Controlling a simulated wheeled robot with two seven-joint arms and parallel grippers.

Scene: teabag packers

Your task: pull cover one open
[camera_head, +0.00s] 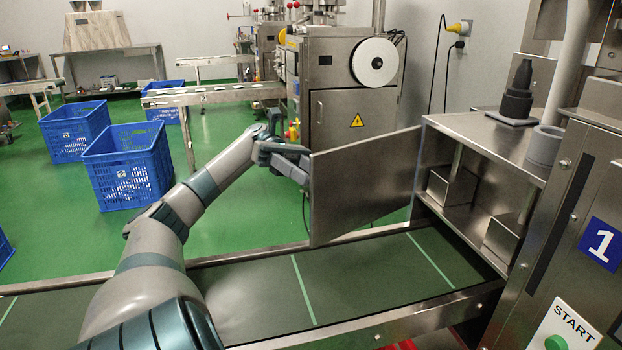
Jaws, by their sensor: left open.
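The cover (362,182) is a flat metal panel. It stands swung out to the left from the steel machine marked with a blue 1 sign (601,243), over the conveyor. The machine's compartment (465,185) behind it is exposed and shows small metal boxes inside. My left gripper (296,168) is at the cover's outer left edge, with its fingers apart. I cannot tell whether a finger touches the panel. My right gripper is not in view.
A dark conveyor belt (258,290) with light green stripes runs below the cover. A green START button (556,343) is at the lower right. Blue crates (127,168) and another machine (345,110) stand behind on the green floor.

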